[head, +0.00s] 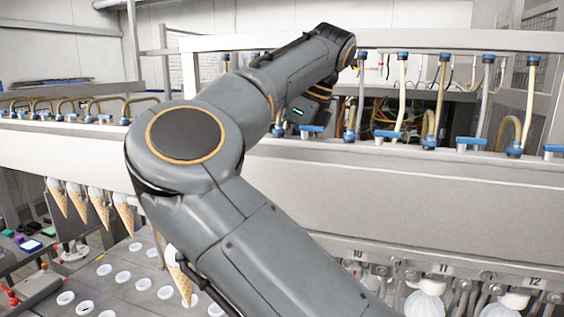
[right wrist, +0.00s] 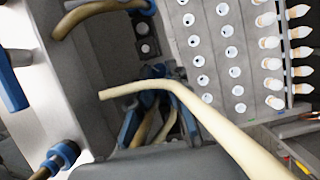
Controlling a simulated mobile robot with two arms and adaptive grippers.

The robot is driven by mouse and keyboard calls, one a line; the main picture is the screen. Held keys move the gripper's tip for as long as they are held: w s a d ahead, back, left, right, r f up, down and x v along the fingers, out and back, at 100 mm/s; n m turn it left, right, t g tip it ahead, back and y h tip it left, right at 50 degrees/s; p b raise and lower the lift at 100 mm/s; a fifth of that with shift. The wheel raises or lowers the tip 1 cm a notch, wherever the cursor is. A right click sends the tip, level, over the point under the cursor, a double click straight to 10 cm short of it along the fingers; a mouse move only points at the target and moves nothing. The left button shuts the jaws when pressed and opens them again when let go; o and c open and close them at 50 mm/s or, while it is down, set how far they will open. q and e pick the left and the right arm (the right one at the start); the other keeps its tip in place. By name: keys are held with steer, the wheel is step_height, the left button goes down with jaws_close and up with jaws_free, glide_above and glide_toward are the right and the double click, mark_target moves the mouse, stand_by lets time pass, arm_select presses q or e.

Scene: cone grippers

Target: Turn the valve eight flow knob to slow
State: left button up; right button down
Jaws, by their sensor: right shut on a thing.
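My right arm crosses the head view from the bottom, and its wrist reaches over the top of the long white machine beam (head: 420,190). My right gripper (right wrist: 158,122) is down among the valves, shut on a blue flow knob (right wrist: 152,101). A pale tube crosses in front and hides part of the grip. In the head view the fingertips are hidden by my arm. Other blue flow knobs (head: 470,143) line the beam to the right. No number shows at the held knob, so I cannot tell its valve or its setting. My left gripper is not in view.
Pale and grey tubes with blue fittings (head: 445,58) rise close together along the beam. Labels 10, 11 and 12 (head: 535,282) sit below it. Ice cream cones (head: 123,215) hang at left over a tray with round white holders (head: 123,277).

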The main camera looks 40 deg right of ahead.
steer(key=shift+f+m+b, duration=0.25)
steer(key=shift+m+b, duration=0.05)
steer(key=shift+b, duration=0.15)
steer(key=shift+a+r+m+h+b, duration=0.1)
steer(key=shift+r+m+h+b, duration=0.1)
steer(key=shift+m+h+b, duration=0.1)
steer(key=c, duration=1.3)
jaws_free()
steer(key=v, duration=1.2)
